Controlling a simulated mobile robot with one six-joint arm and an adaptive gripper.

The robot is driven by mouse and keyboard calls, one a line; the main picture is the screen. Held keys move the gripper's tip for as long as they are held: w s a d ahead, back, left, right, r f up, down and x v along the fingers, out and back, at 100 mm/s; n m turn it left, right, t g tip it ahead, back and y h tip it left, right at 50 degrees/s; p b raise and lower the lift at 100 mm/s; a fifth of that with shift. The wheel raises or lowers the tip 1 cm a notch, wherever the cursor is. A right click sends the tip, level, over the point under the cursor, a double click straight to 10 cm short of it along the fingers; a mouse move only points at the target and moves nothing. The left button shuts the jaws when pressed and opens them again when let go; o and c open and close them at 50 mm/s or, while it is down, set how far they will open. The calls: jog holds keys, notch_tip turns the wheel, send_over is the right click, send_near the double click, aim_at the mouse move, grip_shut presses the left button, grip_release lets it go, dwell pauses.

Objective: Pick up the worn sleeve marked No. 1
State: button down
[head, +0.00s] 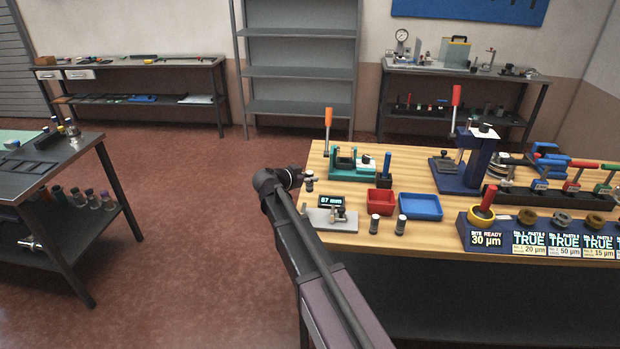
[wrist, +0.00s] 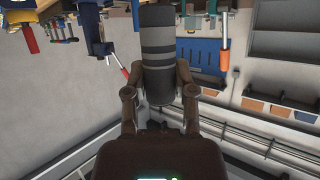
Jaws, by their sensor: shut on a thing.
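My gripper (head: 301,179) is at the left edge of the wooden workbench, above the surface. It is shut on a dark grey cylindrical sleeve (wrist: 157,50), which shows lighter bands in the wrist view. The sleeve stands up between the two fingers (wrist: 160,76). In the head view the held sleeve (head: 309,182) is small beside the gripper. No number can be read on it, so I cannot tell whether it is No. 1. Two similar dark sleeves with pale bands, one (head: 375,224) and another (head: 401,225), stand upright near the bench's front edge.
A gauge with a lit display (head: 331,202) sits on a grey plate (head: 318,222) just below my gripper. A red tray (head: 380,204), a blue tray (head: 420,207) and a green vise (head: 345,160) are close to the right. A press (head: 470,165) stands farther right. Floor is clear left of the bench.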

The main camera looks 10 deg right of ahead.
aim_at(309, 172)
notch_tip(309, 172, up, 16)
jog(key=p, duration=1.5)
jog(key=shift+r, duration=0.2)
